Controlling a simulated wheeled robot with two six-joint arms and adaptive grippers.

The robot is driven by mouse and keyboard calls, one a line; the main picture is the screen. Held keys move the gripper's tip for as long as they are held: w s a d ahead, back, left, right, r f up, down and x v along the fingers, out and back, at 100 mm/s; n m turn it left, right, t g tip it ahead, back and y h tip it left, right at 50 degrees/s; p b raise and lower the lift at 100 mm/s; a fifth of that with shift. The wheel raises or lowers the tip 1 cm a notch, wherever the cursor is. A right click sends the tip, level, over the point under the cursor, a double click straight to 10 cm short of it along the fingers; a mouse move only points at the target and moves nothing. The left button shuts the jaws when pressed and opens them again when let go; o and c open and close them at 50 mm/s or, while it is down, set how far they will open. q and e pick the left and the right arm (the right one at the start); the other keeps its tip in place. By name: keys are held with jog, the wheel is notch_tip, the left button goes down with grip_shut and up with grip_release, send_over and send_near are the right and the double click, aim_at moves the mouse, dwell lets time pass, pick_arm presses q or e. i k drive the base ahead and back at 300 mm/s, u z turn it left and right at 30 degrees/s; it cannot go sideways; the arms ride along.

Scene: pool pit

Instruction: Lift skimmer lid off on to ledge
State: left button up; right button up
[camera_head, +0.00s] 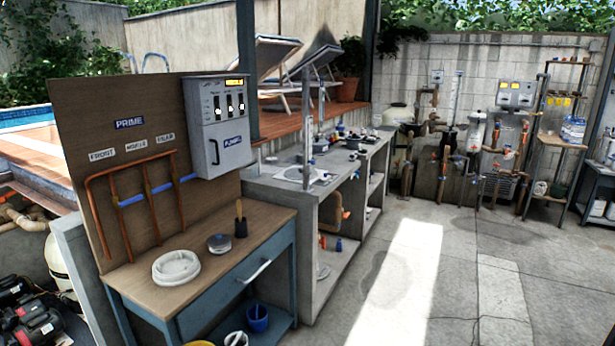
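I cannot clearly pick out the skimmer lid. A pale, flat round piece (300,175) on the near end of the concrete ledge (275,190) may be it, with an upright post standing by it. I cannot tell whether it sits on an opening. Neither of my grippers is in view, and nothing is seen being held.
A wooden-topped blue workbench (215,250) at the front left bears a white coil (176,268), a small round tin (219,243) and a dark cup (241,228). A grey control box (217,125) hangs above. The concrete floor (450,270) at right is open.

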aim_at(294, 174)
jog(key=z, duration=0.5)
jog(key=k, duration=0.6)
jog(key=z, duration=0.75)
jog(key=i, duration=4.05)
jog(key=u, duration=0.1)
jog(key=i, duration=1.4)
jog(key=u, duration=0.65)
jog(key=i, duration=1.05)
jog(key=u, duration=1.5)
jog(key=i, duration=0.75)
jog(key=u, duration=0.85)
